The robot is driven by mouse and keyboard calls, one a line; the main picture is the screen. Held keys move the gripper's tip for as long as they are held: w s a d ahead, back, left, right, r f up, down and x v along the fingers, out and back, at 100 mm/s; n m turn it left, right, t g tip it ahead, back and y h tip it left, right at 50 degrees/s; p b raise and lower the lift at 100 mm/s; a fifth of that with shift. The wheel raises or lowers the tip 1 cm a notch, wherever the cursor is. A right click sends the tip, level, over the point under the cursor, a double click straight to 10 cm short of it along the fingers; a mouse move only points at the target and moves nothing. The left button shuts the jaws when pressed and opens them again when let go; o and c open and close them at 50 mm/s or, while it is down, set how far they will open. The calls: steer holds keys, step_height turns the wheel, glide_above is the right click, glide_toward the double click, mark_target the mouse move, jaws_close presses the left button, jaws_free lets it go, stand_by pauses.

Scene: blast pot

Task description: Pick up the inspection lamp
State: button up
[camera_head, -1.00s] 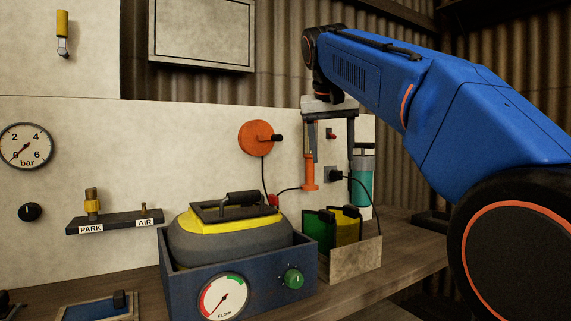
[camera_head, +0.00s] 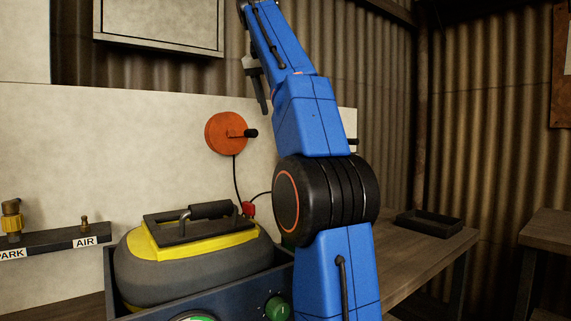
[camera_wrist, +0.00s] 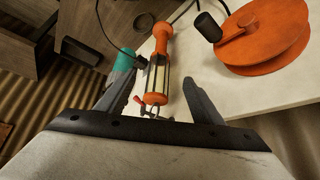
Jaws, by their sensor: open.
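The inspection lamp (camera_wrist: 158,75) is orange at both ends, with a caged clear tube in the middle and a hook at the near end. It shows in the wrist view, lined up between my fingers. My gripper (camera_wrist: 158,82) is open, with one finger on either side of the lamp in that view and nothing held. The lamp is hidden there behind my arm.
An orange reel (camera_head: 227,133) with a black handle is on the pale panel; it also shows at right in the wrist view (camera_wrist: 262,38). A teal bottle (camera_wrist: 123,64) is beside the lamp. A yellow-topped grey pot (camera_head: 190,263) sits in a blue box. A black tray (camera_head: 430,223) lies on the bench.

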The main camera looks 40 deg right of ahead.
steer(key=x, duration=1.5)
steer(key=shift+f, duration=0.5)
steer(key=c, duration=1.5)
